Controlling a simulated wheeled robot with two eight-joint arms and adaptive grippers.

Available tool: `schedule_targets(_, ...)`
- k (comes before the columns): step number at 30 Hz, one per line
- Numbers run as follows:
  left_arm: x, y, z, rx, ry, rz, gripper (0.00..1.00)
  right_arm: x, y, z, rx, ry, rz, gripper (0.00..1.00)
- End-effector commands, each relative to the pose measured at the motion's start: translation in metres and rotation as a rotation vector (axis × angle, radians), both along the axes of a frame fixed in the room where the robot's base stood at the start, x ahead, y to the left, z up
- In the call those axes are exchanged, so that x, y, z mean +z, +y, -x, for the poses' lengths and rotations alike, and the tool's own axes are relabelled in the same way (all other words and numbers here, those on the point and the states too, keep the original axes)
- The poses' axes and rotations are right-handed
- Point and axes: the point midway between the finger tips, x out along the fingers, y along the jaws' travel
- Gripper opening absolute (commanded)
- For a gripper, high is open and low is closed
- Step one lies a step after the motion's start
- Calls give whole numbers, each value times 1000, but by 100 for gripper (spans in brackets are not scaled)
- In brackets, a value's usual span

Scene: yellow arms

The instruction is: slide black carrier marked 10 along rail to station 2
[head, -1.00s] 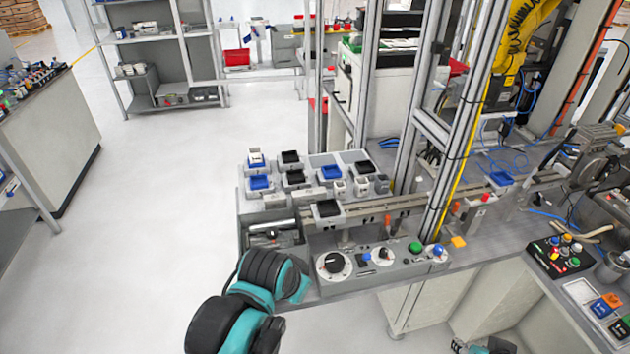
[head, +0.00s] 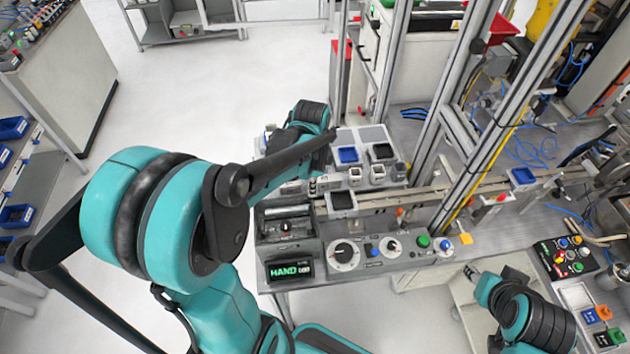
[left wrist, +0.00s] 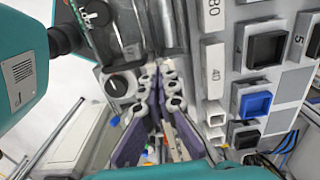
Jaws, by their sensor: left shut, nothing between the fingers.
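A black carrier (head: 342,201) sits on the rail (head: 405,196) near its left end in the head view; its number is not legible. My left gripper (head: 318,185) is beside it, just to its left, seen small and partly covered by my arm. In the left wrist view my left gripper (left wrist: 157,78) has its fingers together with nothing between them. I cannot make out the rail carrier there. My right gripper (head: 470,272) is low, in front of the bench and away from the rail; its fingers are too small to judge.
A storage tray (head: 372,133) with blue and black carriers stands behind the rail; its carriers fill the right of the left wrist view. A control panel (head: 372,253) with knobs and buttons lies in front. An upright post (head: 490,140) rises beside the rail farther right.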

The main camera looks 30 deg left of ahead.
Motion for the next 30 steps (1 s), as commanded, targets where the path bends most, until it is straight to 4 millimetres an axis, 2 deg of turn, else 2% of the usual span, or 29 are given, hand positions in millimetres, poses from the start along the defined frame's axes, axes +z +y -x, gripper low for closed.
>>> schedule_targets(1, -15, 0, -1, 0, 0, 0, 0, -5, 0, 0, 0, 0, 0, 40)
schedule_targets(7, -56, 0, -1, 0, -1, -1, 0, -15, 0, 0, 0, 0, 0, 40)
schedule_targets(9, -53, -11, -8, -6, -1, 0, 0, -14, 0, 0, 0, 0, 0, 40)
schedule_targets(15, -52, -28, -21, -2, -1, -1, 0, -14, 0, 0, 0, 0, 0, 40)
schedule_targets(30, -52, -34, -26, 0, -1, 0, 0, -15, 0, 0, 0, 0, 0, 40)
